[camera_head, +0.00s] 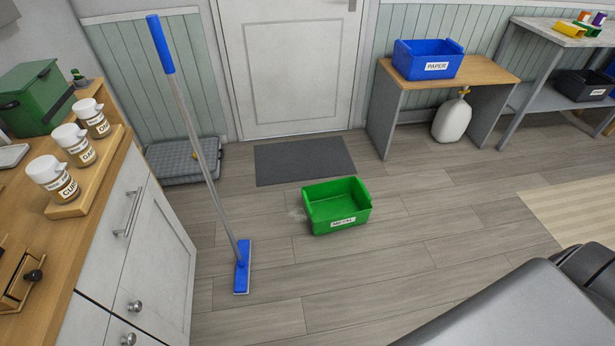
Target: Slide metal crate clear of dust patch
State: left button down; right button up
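The metal crate (337,222) is an open green bin with a white "METAL" label on its front. It sits upright on the grey plank floor in the middle of the head view and looks empty. A faint pale smudge, which looks like the dust patch (296,213), shows on the floor at the crate's left side. I cannot tell how far it runs under the crate. Neither of my grippers is in view.
A mop (242,266) with a blue head and handle stands left of the crate. A dark mat (304,161) lies behind it, before the white door (287,65). A wooden-topped cabinet (138,245) fills the left. Floor right of the crate is clear up to a beige rug (570,212).

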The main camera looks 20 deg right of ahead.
aim_at(329, 206)
jog(key=z, duration=0.7)
jog(key=i, duration=1.55)
jog(key=z, duration=0.8)
